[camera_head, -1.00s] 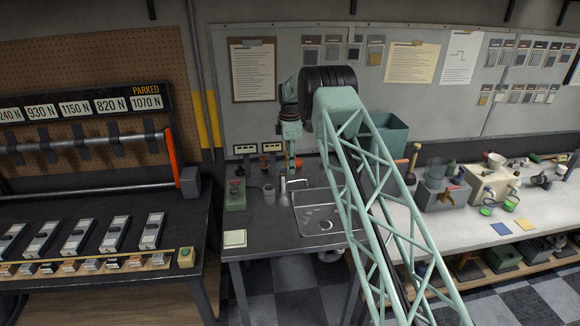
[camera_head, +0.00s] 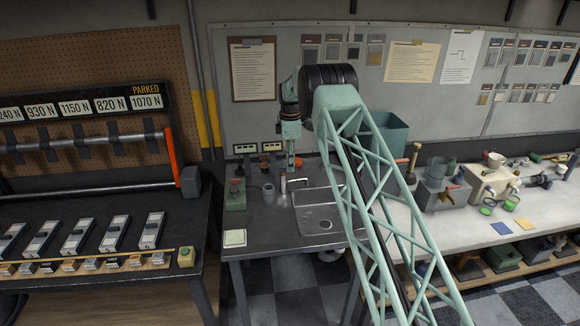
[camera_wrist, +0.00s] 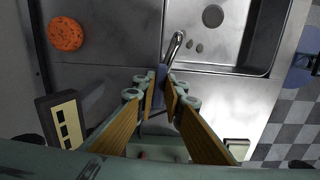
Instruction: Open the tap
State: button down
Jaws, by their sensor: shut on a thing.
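The metal tap (camera_head: 297,183) stands at the back left of the sink (camera_head: 299,222), its curved spout reaching over the basin. In the wrist view the tap's spout (camera_wrist: 174,46) points up and right toward the sink drain. My gripper (camera_head: 291,174) hangs down over the tap in the head view. In the wrist view my gripper (camera_wrist: 161,84) has its two fingers nearly together around the tap's small blue-grey handle (camera_wrist: 161,73), just behind the spout. The lower part of the handle is hidden between the fingers. I see no clear water stream.
An orange round thing (camera_wrist: 65,33) lies on the counter. A green bin (camera_head: 387,133) stands behind my arm. The counter's front left is mostly clear.

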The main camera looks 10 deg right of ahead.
jog(key=m, duration=0.2)
jog(key=s+m+b, duration=0.1)
jog(key=m, duration=0.1)
jog(key=shift+s+a, duration=0.1)
jog(key=shift+a, duration=0.1)
jog(key=shift+s+a+m+b, duration=0.3)
jog(key=shift+a+m, duration=0.2)
jog(key=shift+m, duration=1.55)
jog(key=shift+s+a+m+b, duration=0.15)
jog(key=shift+s+a+m, duration=0.3)
jog(key=shift+m, duration=1.55)
jog(key=shift+s+a+m+b, duration=0.2)
jog(key=shift+a+m, duration=0.4)
jog(key=shift+m, duration=1.45)
jog(key=c, duration=2.7)
grip_release()
jog(key=shift+r, duration=0.15)
